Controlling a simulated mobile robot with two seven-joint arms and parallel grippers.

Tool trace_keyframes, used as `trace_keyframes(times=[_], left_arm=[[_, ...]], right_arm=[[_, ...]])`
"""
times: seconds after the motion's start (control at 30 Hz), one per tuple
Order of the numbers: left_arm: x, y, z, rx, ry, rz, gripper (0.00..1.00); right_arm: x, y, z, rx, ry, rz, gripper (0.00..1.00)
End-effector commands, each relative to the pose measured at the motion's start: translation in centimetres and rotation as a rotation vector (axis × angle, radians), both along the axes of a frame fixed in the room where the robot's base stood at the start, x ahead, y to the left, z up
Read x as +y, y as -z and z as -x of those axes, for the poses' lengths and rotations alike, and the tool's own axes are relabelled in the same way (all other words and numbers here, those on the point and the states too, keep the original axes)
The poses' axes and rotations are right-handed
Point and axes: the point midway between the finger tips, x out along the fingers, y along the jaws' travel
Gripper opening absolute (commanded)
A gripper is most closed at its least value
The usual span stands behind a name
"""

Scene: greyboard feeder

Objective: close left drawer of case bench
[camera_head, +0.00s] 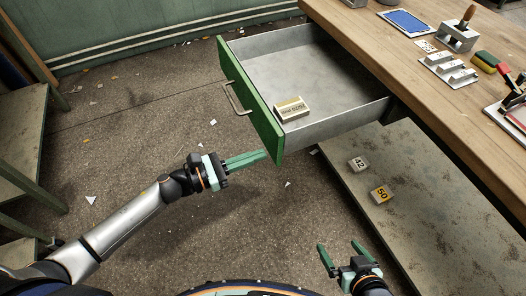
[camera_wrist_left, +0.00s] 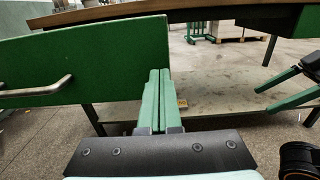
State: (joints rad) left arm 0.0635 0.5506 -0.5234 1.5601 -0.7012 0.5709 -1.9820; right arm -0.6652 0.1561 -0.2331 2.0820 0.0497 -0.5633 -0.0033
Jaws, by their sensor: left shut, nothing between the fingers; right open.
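The left drawer (camera_head: 312,60) of the case bench is pulled well out, with a green front (camera_head: 252,108) and a metal bar handle (camera_head: 237,100). A small labelled box (camera_head: 291,109) lies inside it near the front. My left gripper (camera_head: 265,155) is shut and empty, its fingertips at the near lower end of the green front; I cannot tell if they touch. In the left wrist view the shut fingers (camera_wrist_left: 160,75) overlap the right end of the green front (camera_wrist_left: 80,70), with the handle (camera_wrist_left: 35,92) at left. My right gripper (camera_head: 340,248) is open and empty, low at the right.
The wooden bench top (camera_head: 400,45) carries a blue pad (camera_head: 404,22), a metal block (camera_head: 458,36) and other tools. A lower shelf (camera_head: 400,225) holds two small numbered boxes, 42 (camera_head: 358,163) and 50 (camera_head: 381,194). A green rack (camera_head: 25,140) stands at left. The floor between is open, with paper scraps.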

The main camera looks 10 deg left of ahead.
Motion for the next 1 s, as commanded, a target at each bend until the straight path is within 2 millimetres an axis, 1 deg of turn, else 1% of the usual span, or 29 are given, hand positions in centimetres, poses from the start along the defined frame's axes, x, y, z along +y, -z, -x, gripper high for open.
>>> trace_keyframes(times=[0.1, 0.2, 0.73, 0.97, 1.0], left_arm=[[-1.2, -0.1, -0.8, -0.001, 0.000, 0.001, 0.00], [-1.7, 0.0, -1.2, 0.000, -0.001, 0.000, 0.00], [-2.2, 0.1, -1.5, 0.001, 0.000, 0.001, 0.00], [-3.7, 0.1, -2.5, -0.002, 0.000, 0.002, 0.00], [-4.1, 0.1, -2.7, -0.003, 0.001, 0.002, 0.00]], right_arm=[[0.0, 0.2, 0.1, 0.004, 0.002, 0.000, 1.00], [0.1, 0.2, 0.1, 0.006, 0.005, -0.003, 1.00], [0.1, 0.2, 0.0, 0.006, 0.009, -0.007, 1.00], [0.1, 0.9, 0.1, 0.002, 0.008, -0.004, 1.00], [-0.1, -0.4, -0.9, -0.060, 0.003, 0.000, 1.00]])
